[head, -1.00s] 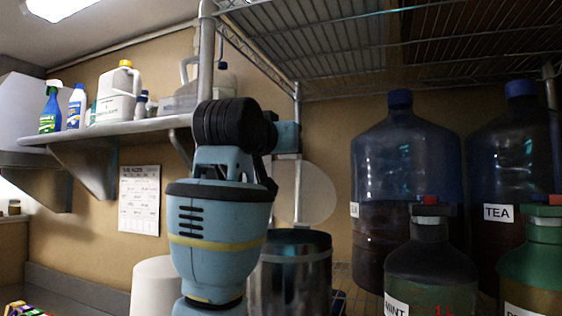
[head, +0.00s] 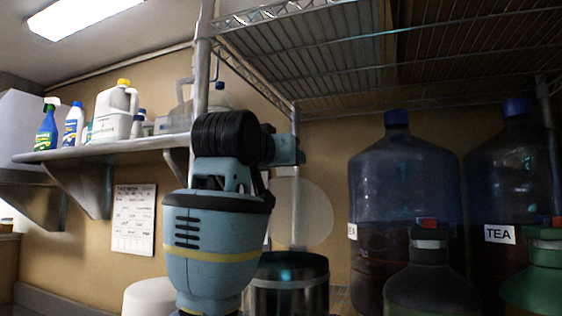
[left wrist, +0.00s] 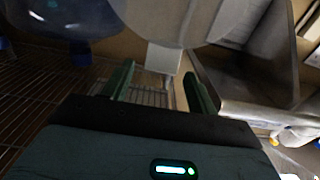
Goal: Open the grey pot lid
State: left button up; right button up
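The dark metal pot (head: 290,283) stands low in the middle of the head view, partly hidden behind my arm. A pale round disc, seemingly the grey pot lid (head: 308,212), stands upright above and behind the pot's rim. My left arm's joints cover the disc's left side. In the left wrist view, my left gripper (left wrist: 160,78) has its two green fingers apart. A pale tab (left wrist: 164,57) shows between and just beyond the fingertips, below a large pale rounded surface; I see no clear contact. My right gripper is not in view.
Blue-topped jugs (head: 405,180), one labelled TEA (head: 500,233), and dark bottles (head: 432,275) stand at the right. A wire shelf (head: 400,60) hangs overhead. A white container (head: 150,297) is left of my arm. A wall shelf (head: 110,147) holds cleaning bottles.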

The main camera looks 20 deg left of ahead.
pick_arm(q)
jog(key=shift+w+f, duration=0.2)
jog(key=s, duration=0.8)
jog(key=shift+a, duration=0.15)
dwell(0.4)
